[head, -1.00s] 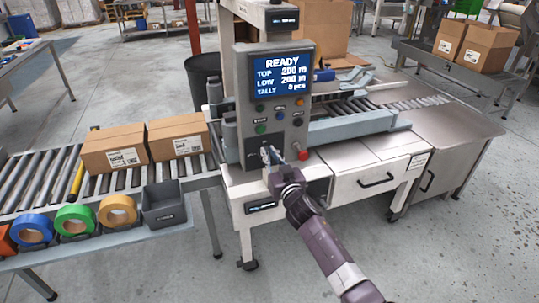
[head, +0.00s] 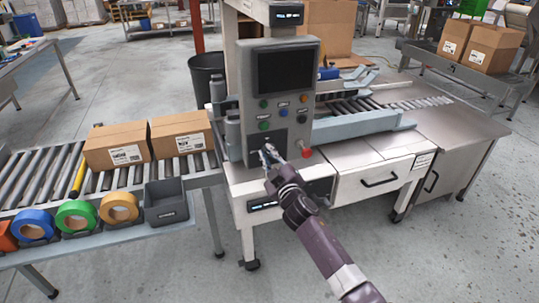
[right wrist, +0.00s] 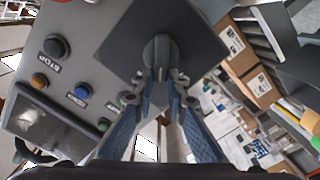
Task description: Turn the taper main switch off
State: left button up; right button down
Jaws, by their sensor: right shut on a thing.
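The taper (head: 231,187) stands in the middle of the head view with its grey control panel (head: 292,135) facing me. The screen (head: 285,70) on the panel is dark. My right gripper (head: 269,154) is at the lower left of the panel, at the main switch. In the right wrist view the main switch (right wrist: 160,50) is a grey knob on a dark square plate (right wrist: 200,35), and the fingers of my right gripper (right wrist: 160,95) are shut on it. The fingers partly hide the switch in the head view. My left gripper is not in view.
A red button (head: 306,152) sits close to the right of my gripper. Two cartons (head: 115,148) stand on the roller conveyor (head: 50,172) at the left. Tape rolls (head: 75,216) and a grey bin (head: 166,203) line its front. Open floor lies in front.

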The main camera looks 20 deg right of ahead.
jog(key=n, duration=0.3)
jog(key=f+n+b, duration=0.1)
jog(key=shift+a+n, duration=0.3)
jog(key=shift+a, duration=0.05)
jog(key=shift+a+f+n+b, duration=0.1)
jog(key=shift+f+n+b, duration=0.2)
jog(key=shift+n, duration=1)
jog(key=shift+f+n+b, duration=0.15)
jog(key=shift+f+n, duration=0.1)
jog(key=shift+n, duration=1.05)
jog(key=c, duration=1.9)
grip_release()
jog(key=shift+c, duration=0.2)
jog(key=s, duration=1.2)
jog(key=shift+d, duration=0.2)
